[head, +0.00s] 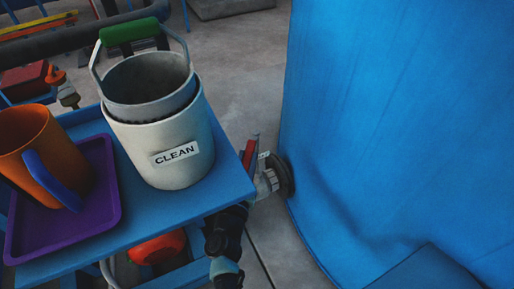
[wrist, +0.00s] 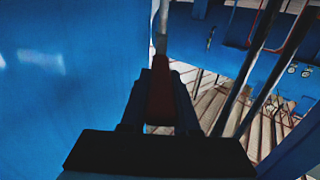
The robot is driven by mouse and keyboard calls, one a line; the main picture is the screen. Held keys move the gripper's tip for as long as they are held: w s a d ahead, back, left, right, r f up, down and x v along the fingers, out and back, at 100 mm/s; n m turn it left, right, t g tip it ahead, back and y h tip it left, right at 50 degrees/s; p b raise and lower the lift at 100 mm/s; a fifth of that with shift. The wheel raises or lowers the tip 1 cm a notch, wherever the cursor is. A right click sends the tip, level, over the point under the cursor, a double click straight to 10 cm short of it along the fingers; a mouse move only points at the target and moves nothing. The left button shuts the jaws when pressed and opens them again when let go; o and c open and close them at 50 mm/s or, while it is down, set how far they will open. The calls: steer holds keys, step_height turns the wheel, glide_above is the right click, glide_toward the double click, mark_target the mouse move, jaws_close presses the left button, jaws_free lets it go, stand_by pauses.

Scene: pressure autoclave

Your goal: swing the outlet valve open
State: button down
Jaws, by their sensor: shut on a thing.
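The outlet valve (head: 268,181) is a grey fitting on the side of the big blue tank (head: 390,110), low and right of the cart in the head view. Its red lever (head: 249,152) points up from the fitting. In the wrist view my gripper (wrist: 158,88) is shut on the red lever (wrist: 160,66), with a dark finger on each side of it. A grey metal piece continues beyond the lever's far end. The blue tank wall (wrist: 65,90) fills the left of the wrist view. The valve body is mostly hidden there.
A blue cart top (head: 215,190) stands left of the valve. It holds a pail labelled CLEAN (head: 165,140) and a purple tray (head: 105,205) with an orange mug (head: 45,150). Dark posts (wrist: 262,60) stand at right in the wrist view.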

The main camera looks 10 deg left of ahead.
steer(key=shift+w+a+m+g+h+b, duration=0.3)
steer(key=shift+a+m+h, duration=0.5)
steer(key=shift+h, duration=0.35)
steer(key=shift+w+a+m+g+h+b, duration=0.2)
steer(key=shift+a+m+g+h+b, duration=0.15)
steer(key=shift+a+m+h, duration=0.65)
steer(key=shift+w+a+m+g+h+b, duration=0.3)
steer(key=shift+a+m+h, duration=0.35)
steer(key=shift+h, duration=0.6)
steer(key=shift+a, duration=0.15)
steer(key=shift+s, duration=0.1)
steer(key=c, duration=0.6)
jaws_free()
steer(key=shift+c, duration=0.2)
steer(key=p+v, duration=0.4)
steer(key=v, duration=0.9)
